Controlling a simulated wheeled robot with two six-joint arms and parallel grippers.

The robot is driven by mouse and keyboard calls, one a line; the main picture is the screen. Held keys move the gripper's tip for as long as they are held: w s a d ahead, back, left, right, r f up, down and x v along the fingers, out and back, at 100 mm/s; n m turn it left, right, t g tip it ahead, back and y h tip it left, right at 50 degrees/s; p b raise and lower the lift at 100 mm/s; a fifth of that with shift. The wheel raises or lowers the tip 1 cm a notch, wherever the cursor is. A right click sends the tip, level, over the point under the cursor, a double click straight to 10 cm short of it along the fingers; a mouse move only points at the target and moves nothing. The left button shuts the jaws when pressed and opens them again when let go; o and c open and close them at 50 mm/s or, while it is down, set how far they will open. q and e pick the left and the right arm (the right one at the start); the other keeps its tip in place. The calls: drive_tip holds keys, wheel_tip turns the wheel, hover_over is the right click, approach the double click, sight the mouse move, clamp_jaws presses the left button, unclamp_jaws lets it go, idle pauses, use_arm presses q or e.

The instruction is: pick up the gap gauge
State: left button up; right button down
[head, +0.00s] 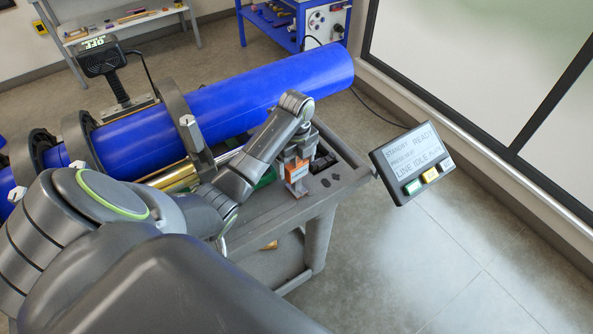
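My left arm reaches in from the left over the grey cart top (262,217). My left gripper (298,160) points down over the cart's tray end. A small orange block with pale marks (297,171) shows right at its fingertips; it may be the gap gauge, but I cannot be sure. The fingers are small and partly merged with the block, so I cannot tell whether they grip it. My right gripper is not in view.
A long blue pipe (270,92) lies in dark clamps (178,105) behind my arm. Dark small items (322,160) sit in the tray beside the gripper. A tilted display panel (412,162) stands right of the cart. The floor at right is clear.

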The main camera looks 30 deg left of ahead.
use_arm(q)
drive_tip(key=c, duration=1.4)
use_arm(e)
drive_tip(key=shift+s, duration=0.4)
use_arm(q)
drive_tip(key=shift+r, duration=0.1)
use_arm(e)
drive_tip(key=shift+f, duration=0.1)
